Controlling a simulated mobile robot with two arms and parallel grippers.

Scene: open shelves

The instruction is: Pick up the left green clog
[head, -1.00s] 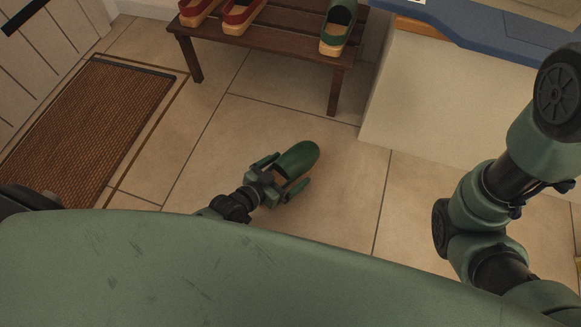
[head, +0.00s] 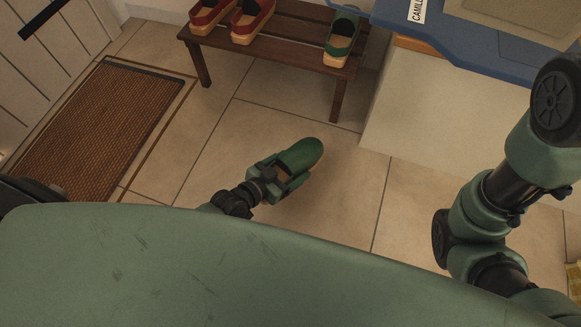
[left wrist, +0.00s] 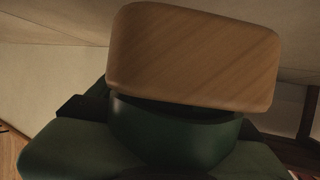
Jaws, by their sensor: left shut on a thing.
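A green clog (head: 302,154) is held in my left gripper (head: 284,177), low over the tiled floor in the head view. The gripper is shut on its heel end, with the toe pointing away to the upper right. In the left wrist view the clog's tan wooden sole (left wrist: 195,57) and dark green upper (left wrist: 170,135) fill the middle, close to the camera. Whether the clog touches the floor is hard to tell. Another green clog (head: 342,32) stands on the right end of the wooden bench. My right gripper is not in view; only parts of that arm show.
The slatted wooden bench (head: 280,42) also bears a pair of red clogs (head: 252,20) at its left. A brown doormat (head: 95,130) lies at the left. A pale block (head: 450,100) and a blue surface (head: 450,45) are at the right. Floor between is clear.

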